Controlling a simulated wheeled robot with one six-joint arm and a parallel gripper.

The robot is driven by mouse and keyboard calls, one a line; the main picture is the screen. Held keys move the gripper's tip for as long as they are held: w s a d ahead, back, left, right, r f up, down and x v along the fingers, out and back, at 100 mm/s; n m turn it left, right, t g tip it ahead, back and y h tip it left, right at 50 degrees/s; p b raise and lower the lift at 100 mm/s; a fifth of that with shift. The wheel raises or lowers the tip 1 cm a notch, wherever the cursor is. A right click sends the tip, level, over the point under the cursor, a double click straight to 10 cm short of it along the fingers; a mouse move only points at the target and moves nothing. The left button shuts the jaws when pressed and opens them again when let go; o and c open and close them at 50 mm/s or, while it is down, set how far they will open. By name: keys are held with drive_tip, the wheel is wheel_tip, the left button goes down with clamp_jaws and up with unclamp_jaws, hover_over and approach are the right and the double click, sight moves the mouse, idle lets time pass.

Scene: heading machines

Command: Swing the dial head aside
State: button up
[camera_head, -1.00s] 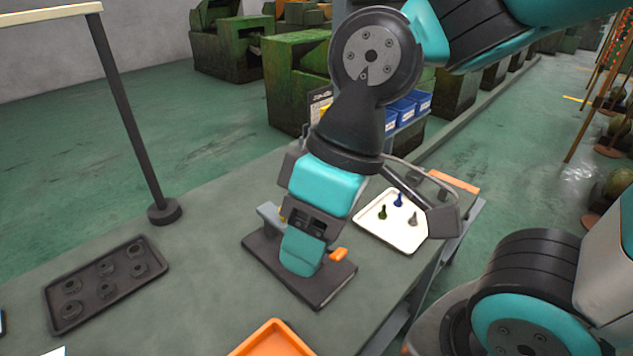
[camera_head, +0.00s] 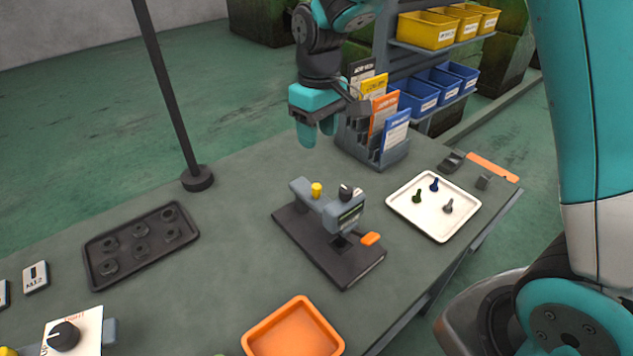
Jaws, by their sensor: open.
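The gauge fixture stands on a dark base plate (camera_head: 345,270) in the middle of the table. Its grey dial head (camera_head: 345,213) has a dark face and a black knob on top, and sits over the plate. A grey arm with a yellow knob (camera_head: 316,190) reaches from the head towards the left back. An orange tab (camera_head: 370,238) sticks out at the head's lower right. My gripper (camera_head: 317,131) is open and empty, its fingers pointing down. It appears above and behind the fixture in the picture, apart from it.
A rack with coloured cards (camera_head: 378,145) stands behind my gripper, close on its right. A white tray (camera_head: 440,232) with small pegs is at the right. A dark tray of rings (camera_head: 140,245) and a post (camera_head: 165,80) are at the left. An orange tray (camera_head: 294,335) is in front.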

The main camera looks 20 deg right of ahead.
sight(316, 186)
drive_tip(key=f+p, duration=0.1)
drive_tip(key=f, duration=0.5)
drive_tip(key=f+p, duration=0.1)
drive_tip(key=f, duration=0.6)
drive_tip(key=shift+s+a+f+p, duration=0.1)
drive_tip(key=shift+a+f+p, duration=0.1)
drive_tip(key=shift+f+p, duration=0.1)
clamp_jaws()
